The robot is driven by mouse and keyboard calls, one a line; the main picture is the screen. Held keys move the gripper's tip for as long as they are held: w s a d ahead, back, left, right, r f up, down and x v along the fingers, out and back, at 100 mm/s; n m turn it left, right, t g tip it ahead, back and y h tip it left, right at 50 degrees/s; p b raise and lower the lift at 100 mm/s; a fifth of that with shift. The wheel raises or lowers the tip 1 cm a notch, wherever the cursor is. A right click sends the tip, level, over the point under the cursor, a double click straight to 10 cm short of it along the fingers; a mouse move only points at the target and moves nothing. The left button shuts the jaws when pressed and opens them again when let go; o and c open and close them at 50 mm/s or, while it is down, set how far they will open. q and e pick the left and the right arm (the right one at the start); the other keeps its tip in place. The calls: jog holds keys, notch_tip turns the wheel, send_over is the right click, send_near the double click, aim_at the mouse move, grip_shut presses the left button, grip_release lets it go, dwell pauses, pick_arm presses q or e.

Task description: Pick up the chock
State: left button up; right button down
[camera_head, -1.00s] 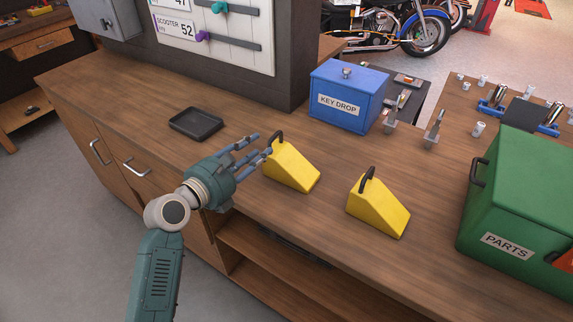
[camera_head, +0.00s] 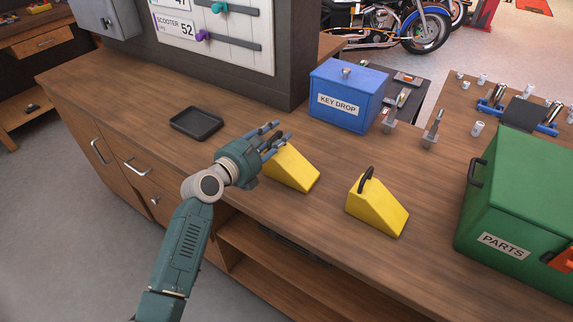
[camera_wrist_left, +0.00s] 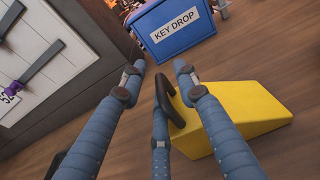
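Two yellow wedge chocks with black handles stand on the wooden counter. The left chock (camera_head: 294,170) is at my left gripper (camera_head: 276,136); the other chock (camera_head: 378,208) stands to its right, clear of the gripper. In the left wrist view the near chock (camera_wrist_left: 240,112) and its black handle (camera_wrist_left: 166,98) show between my spread blue fingers (camera_wrist_left: 158,75). The fingers are open around the handle, and I cannot tell whether any touches it. In the head view the gripper hides part of this chock's handle. My right gripper is not in view.
A blue key drop box (camera_head: 346,98) stands behind the chocks. A green parts box (camera_head: 515,200) stands to the right. A black tray (camera_head: 196,124) lies left of the gripper. The counter (camera_head: 330,215) is bare between the chocks and its front edge.

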pick_arm(q)
grip_shut()
jog(key=shift+r, duration=0.15)
